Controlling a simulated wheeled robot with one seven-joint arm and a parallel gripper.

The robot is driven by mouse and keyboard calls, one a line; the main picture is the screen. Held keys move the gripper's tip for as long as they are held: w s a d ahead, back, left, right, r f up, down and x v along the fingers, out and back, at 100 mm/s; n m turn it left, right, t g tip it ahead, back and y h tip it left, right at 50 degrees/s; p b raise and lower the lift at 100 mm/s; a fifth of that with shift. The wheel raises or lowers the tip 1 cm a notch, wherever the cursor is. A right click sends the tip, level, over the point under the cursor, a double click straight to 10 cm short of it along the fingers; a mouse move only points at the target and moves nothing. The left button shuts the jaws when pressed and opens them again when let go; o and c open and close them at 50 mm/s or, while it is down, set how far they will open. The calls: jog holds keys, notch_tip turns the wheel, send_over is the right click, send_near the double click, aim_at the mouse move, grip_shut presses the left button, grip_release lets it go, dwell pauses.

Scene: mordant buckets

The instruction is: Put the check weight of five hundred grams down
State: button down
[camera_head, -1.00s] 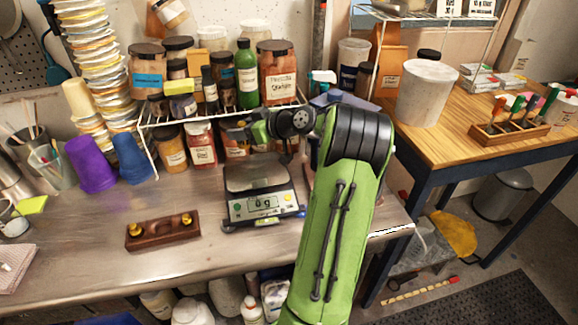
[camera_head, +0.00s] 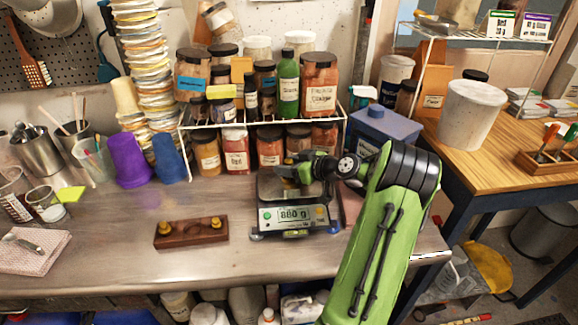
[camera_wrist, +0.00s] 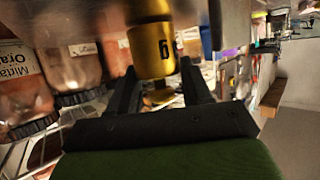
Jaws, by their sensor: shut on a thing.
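My gripper (camera_head: 292,172) is over the pan of the digital scale (camera_head: 292,219) on the steel bench. In the wrist view my gripper (camera_wrist: 158,72) is shut on a brass check weight (camera_wrist: 152,48), with a "g" mark visible on it. The rest of its marking is hidden. In the head view the weight is small and mostly hidden at my fingers. The scale display reads what looks like 880 g. The weight seems to bear on the pan, but the contact itself is hidden.
A wooden weight block (camera_head: 190,233) with two brass knobs lies left of the scale. A wire rack (camera_head: 340,122) with jars stands close behind. A blue-grey box (camera_head: 385,130) is at the right. The bench front is clear.

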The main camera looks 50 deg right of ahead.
jog(key=shift+f, duration=0.1)
jog(key=shift+c, duration=2.4)
grip_release()
